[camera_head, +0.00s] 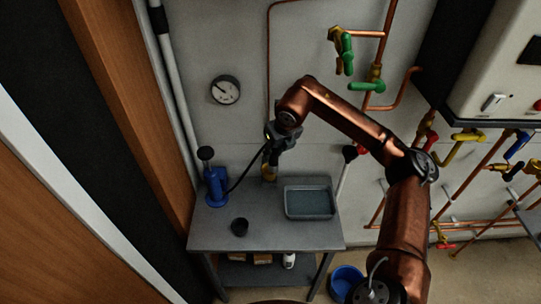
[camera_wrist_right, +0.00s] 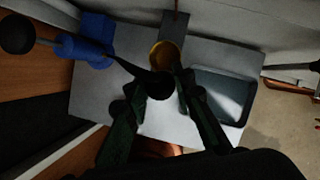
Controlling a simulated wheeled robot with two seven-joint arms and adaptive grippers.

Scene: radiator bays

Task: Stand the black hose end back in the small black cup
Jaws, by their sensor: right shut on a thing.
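My right gripper (camera_head: 272,151) is above the back of the table, behind and to the right of the cup. It is shut on the black hose end (camera_wrist_right: 153,84), which shows between its fingers in the wrist view (camera_wrist_right: 160,92). The black hose (camera_head: 245,175) curves up from the blue pump (camera_head: 216,187) to the gripper. A brass fitting (camera_head: 269,172) is just below the gripper; I cannot tell whether the hose end touches it. My left gripper is not in view.
Copper pipes with coloured valves (camera_head: 367,87) and a gauge (camera_head: 225,90) are on the wall. A blue bucket (camera_head: 347,277) stands on the floor.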

